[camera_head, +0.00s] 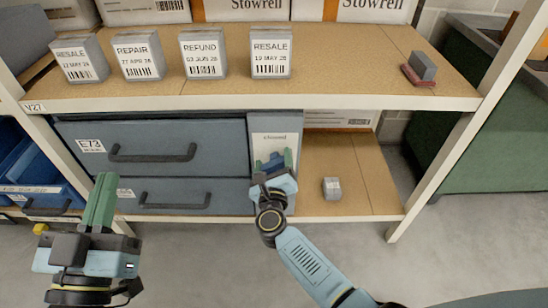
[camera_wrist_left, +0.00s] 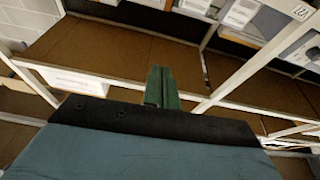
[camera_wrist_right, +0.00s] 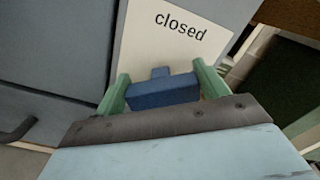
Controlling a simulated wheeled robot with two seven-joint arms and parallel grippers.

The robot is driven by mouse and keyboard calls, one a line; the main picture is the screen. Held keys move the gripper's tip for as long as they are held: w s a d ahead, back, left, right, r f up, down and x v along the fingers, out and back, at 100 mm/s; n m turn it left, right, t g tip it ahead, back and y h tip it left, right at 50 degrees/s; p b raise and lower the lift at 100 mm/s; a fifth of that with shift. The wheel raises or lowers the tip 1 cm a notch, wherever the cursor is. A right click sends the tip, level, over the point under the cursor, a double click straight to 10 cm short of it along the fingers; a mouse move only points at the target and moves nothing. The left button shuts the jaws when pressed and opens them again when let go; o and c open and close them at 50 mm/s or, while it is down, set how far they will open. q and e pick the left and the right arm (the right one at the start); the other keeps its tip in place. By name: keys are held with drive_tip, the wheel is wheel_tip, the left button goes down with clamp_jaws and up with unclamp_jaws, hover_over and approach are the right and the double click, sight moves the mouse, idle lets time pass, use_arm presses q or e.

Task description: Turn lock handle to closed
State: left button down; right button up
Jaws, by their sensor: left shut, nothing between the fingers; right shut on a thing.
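The blue lock handle (camera_wrist_right: 165,93) sits on a pale panel (camera_wrist_right: 180,45) that reads "closed" at its top in the right wrist view. My right gripper (camera_wrist_right: 160,88) is shut on the handle, with one green finger on each side of it. The panel (camera_head: 277,128) stands to the right of the grey drawers in the head view, and my right gripper (camera_head: 274,164) is in front of it, partly hiding the handle. My left gripper (camera_head: 104,190) is shut and empty at the lower left; its green fingers are together in the left wrist view (camera_wrist_left: 160,86).
The grey drawers (camera_head: 150,145) are left of the panel. Several labelled grey blocks stand on the upper shelf (camera_head: 350,75). A small grey block (camera_head: 332,188) is on the lower shelf, right of my right gripper. A rack post (camera_head: 445,165) stands at the right.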

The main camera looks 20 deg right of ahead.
drive_tip(key=n+p, duration=0.1)
drive_tip(key=n, duration=0.1)
drive_tip(key=n+p, duration=0.1)
drive_tip(key=n, duration=0.1)
drive_tip(key=shift+a+f+n, duration=0.15)
drive_tip(key=shift+a+n, duration=0.05)
drive_tip(key=shift+n, duration=0.1)
drive_tip(key=n, duration=0.1)
drive_tip(key=n+p, duration=0.1)
drive_tip(key=n, duration=0.3)
drive_tip(key=shift+f+p, duration=0.3)
drive_tip(key=shift+p, duration=0.05)
use_arm(q)
drive_tip(key=s+a+f+g+y, duration=0.2)
drive_tip(key=f+g, duration=0.3)
drive_tip(key=f, duration=0.3)
drive_tip(key=s+a+f+g+y, duration=0.2)
drive_tip(key=f+g, duration=0.4)
drive_tip(key=f, duration=0.2)
drive_tip(key=shift+s+a+n+g, duration=0.3)
drive_tip(key=shift+s, duration=0.1)
use_arm(e)
drive_tip(key=shift+f+n, duration=0.1)
drive_tip(key=shift+n, duration=0.9)
drive_tip(key=o, duration=1)
